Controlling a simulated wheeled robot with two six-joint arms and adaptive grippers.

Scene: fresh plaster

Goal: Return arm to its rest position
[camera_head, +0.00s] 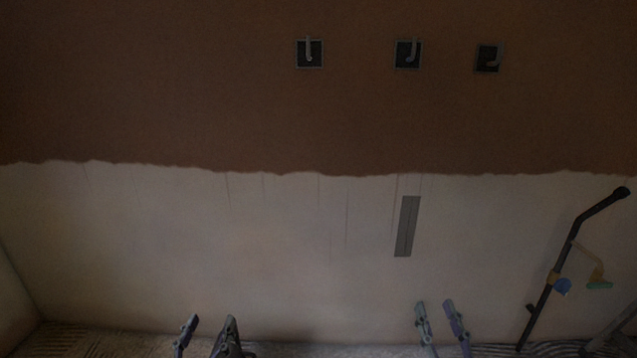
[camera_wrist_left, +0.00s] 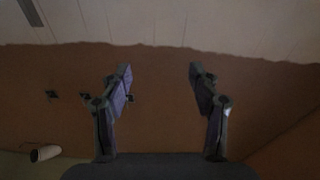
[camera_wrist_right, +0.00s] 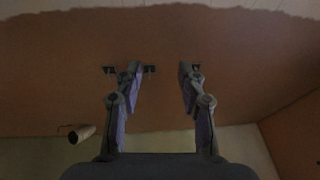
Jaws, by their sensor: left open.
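My left gripper (camera_head: 208,323) is at the bottom of the head view, left of the middle, in front of the pale lower wall. Its two fingers are apart with nothing between them, as the left wrist view (camera_wrist_left: 160,80) also shows. My right gripper (camera_head: 437,306) is at the bottom, right of the middle, below the grey strip. In the right wrist view (camera_wrist_right: 159,74) its fingers are apart with an empty gap. Neither gripper appears to touch anything.
The wall is brown plaster (camera_head: 180,90) above and pale (camera_head: 150,240) below. Three dark wall boxes (camera_head: 309,54) with bent pale pieces sit in the brown part. A grey strip (camera_head: 407,226) is on the pale part. A black pole (camera_head: 566,255) leans at the right.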

